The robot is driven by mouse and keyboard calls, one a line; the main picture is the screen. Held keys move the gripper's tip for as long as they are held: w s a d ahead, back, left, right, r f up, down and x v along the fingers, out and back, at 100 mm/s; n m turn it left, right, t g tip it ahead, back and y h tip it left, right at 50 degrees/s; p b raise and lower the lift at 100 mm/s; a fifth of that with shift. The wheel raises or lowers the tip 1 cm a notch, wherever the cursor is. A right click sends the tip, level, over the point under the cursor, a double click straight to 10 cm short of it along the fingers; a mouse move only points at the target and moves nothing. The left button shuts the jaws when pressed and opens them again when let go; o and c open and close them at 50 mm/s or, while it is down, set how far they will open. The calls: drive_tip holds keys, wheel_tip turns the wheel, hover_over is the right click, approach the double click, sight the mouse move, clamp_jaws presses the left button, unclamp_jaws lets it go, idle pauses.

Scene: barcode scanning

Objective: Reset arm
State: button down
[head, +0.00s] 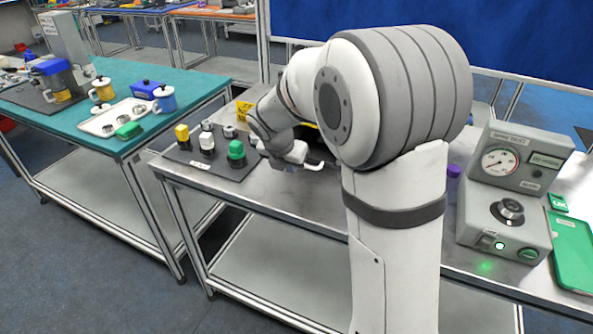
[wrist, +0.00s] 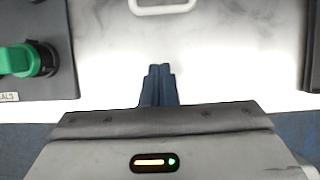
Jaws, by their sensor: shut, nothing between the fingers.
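My arm rises in front of the head camera and bends over the metal table (head: 290,196). My gripper (head: 318,166) hangs above that table, to the right of a dark mat. In the wrist view my gripper (wrist: 159,70) has its two dark fingers together, with nothing between them. Bare bright table surface lies beyond the fingertips. A white loop-shaped handle or frame (wrist: 163,6) shows at the top edge, apart from the fingers; the rest of it is out of view.
The dark mat (head: 207,172) holds yellow, white and green parts; its green part (wrist: 28,60) shows left in the wrist view. A grey gauge box (head: 505,200) and green tray (head: 572,255) stand right. A teal table (head: 150,75) with mugs is left.

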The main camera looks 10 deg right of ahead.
drive_tip(key=s+d+r+m+g+y, duration=0.1)
drive_tip(key=s+r+m, duration=0.2)
drive_tip(key=s+m, duration=0.35)
drive_tip(key=s+d+r+m, duration=0.2)
drive_tip(key=s+r+m, duration=0.1)
drive_tip(key=s+m, duration=0.35)
drive_tip(key=s+f+m+y, duration=0.2)
drive_tip(key=s+m, duration=1.3)
drive_tip(key=m, duration=0.1)
drive_tip(key=shift+s+d+g, duration=0.2)
drive_tip(key=shift+d+g, duration=0.05)
drive_tip(key=shift+g, duration=0.05)
